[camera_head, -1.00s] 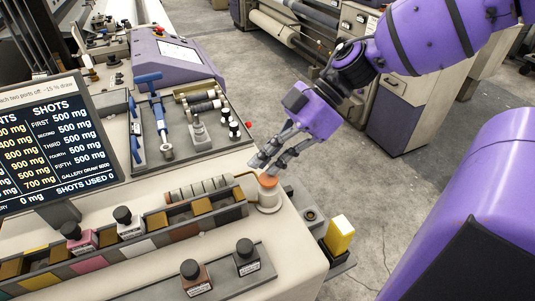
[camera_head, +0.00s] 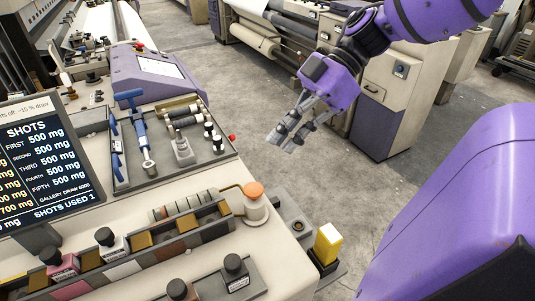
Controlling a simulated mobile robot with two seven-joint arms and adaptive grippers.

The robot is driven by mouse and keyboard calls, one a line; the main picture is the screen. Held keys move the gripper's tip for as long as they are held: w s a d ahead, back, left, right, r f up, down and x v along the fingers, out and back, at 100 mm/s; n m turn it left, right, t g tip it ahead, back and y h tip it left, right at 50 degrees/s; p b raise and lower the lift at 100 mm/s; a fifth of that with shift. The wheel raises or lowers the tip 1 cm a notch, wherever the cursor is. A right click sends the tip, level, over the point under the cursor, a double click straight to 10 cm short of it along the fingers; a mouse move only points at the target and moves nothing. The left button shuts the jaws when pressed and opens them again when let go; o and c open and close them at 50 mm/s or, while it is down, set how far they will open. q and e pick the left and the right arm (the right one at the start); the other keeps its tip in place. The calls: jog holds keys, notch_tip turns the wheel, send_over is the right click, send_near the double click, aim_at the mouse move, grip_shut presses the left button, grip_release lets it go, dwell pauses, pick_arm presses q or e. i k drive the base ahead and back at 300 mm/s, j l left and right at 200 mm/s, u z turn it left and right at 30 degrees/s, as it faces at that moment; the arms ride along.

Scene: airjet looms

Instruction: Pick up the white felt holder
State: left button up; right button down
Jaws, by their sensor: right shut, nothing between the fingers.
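The white felt holder (camera_head: 114,246), a pale block with a black round knob on top, stands at the slotted rail on the near left of the bench. A pink holder (camera_head: 63,267) with a similar black knob stands just left of it. My right gripper (camera_head: 284,138) is shut and empty. It hangs over the floor past the bench's right edge, far to the upper right of the white holder and touching nothing. My left gripper is not in view.
An orange-topped button (camera_head: 254,190) stands at the rail's right end. A dark-knobbed holder (camera_head: 237,272) is in front of the rail. The screen (camera_head: 44,167) at left reads SHOTS USED 1. A yellow block (camera_head: 327,243) sits at the bench's right side.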

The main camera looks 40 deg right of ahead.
aim_at(112, 249)
jog(key=k+l, duration=0.1)
jog(key=l, duration=0.9)
jog(key=k+l, duration=0.15)
jog(key=l, duration=0.3)
